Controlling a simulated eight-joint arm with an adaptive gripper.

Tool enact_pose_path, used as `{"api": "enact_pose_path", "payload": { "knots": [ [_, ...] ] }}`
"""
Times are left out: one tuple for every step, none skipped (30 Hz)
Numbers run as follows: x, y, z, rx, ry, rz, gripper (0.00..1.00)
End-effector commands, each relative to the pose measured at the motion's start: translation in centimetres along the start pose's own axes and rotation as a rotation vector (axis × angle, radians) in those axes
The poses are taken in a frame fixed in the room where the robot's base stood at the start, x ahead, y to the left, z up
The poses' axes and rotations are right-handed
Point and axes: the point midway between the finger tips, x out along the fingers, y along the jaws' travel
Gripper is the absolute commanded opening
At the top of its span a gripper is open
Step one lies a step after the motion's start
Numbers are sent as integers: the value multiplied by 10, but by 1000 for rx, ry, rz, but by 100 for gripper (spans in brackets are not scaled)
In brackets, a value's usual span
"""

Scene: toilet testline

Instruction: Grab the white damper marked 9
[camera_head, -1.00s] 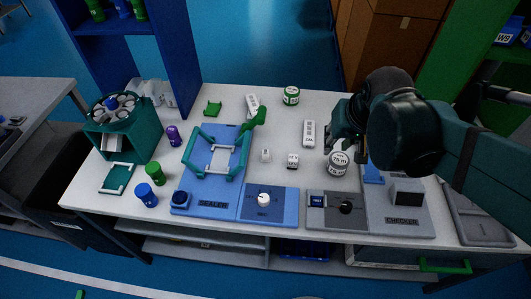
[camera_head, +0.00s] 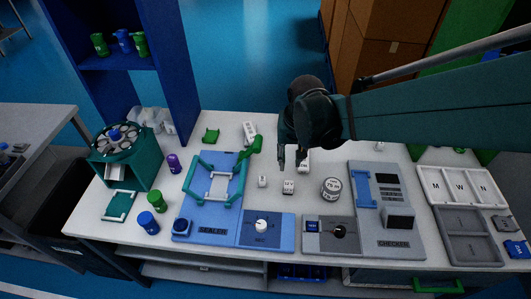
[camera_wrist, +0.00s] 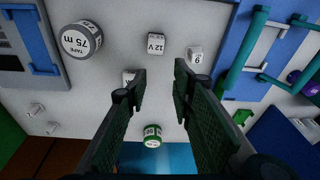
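The white damper marked 9 (camera_head: 262,181) is a small white block on the table, just right of the blue sealer. In the wrist view the damper (camera_wrist: 194,54) shows its 9, right of the white 12 V block (camera_wrist: 156,44). My gripper (camera_head: 290,157) hangs above the table, behind and to the right of the damper, pointing down. In the wrist view my gripper (camera_wrist: 158,82) is open with nothing between its fingers. The damper lies beyond the right fingertip, apart from it.
The 12 V block (camera_head: 288,187) and the 75 m tape roll (camera_head: 331,189) stand right of the damper. Another white block (camera_head: 303,162) is close by my gripper. The blue sealer (camera_head: 240,200) with its teal handles is at left, the grey checker (camera_head: 392,228) at right.

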Motion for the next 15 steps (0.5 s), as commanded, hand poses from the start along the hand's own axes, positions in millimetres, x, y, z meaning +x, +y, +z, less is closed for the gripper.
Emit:
{"api": "enact_pose_path", "payload": {
  "knots": [
    [2,-7,-4,-3,-10,1,24],
    [5,-10,-5,-4,-17,2,24],
    [8,-16,-7,-6,-27,3,24],
    [11,-19,-7,-8,-34,4,24],
    [14,-23,-9,-10,-41,6,24],
    [18,-28,-10,-11,-49,7,24],
    [20,-31,-11,-12,-57,9,24],
    [23,-35,-11,-13,-64,10,24],
    [27,-40,-12,-15,-73,12,24],
    [30,-44,-13,-16,-79,13,24],
    [33,-47,-14,-18,-86,15,24],
    [38,-52,-14,-20,-96,17,24],
    [41,-55,-14,-21,-102,19,24],
    [44,-59,-15,-22,-109,21,24],
    [48,-64,-15,-24,-118,23,24]
  ]
}}
